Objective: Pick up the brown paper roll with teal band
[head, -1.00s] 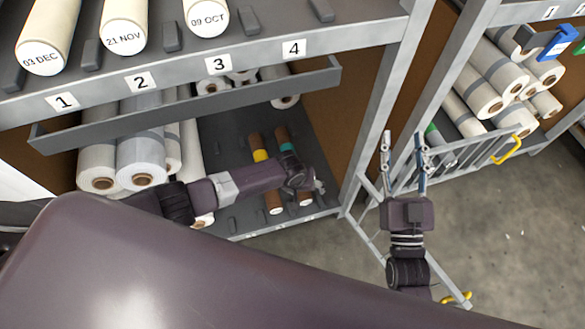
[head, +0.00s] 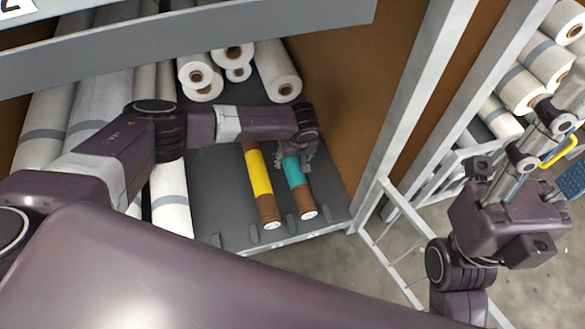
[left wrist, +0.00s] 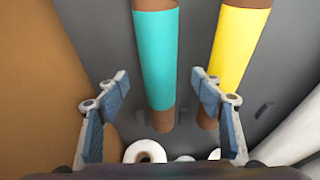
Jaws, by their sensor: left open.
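The brown paper roll with teal band (head: 296,172) lies on the dark lower shelf, its white-capped end toward the front edge. In the left wrist view its teal band (left wrist: 156,58) runs between my open finger pads. My left gripper (head: 307,153) is over the roll's far part and hides some of it. It shows open and empty in the left wrist view (left wrist: 162,90); I cannot tell the gap to the roll. My right gripper (head: 563,140) is at the right, fingers apart and empty, partly cut off by the picture edge.
A brown roll with yellow band (head: 259,175) lies close beside the teal one. A grey upper shelf edge (head: 200,38) hangs above my left arm. A brown side panel (head: 350,80) bounds the right.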

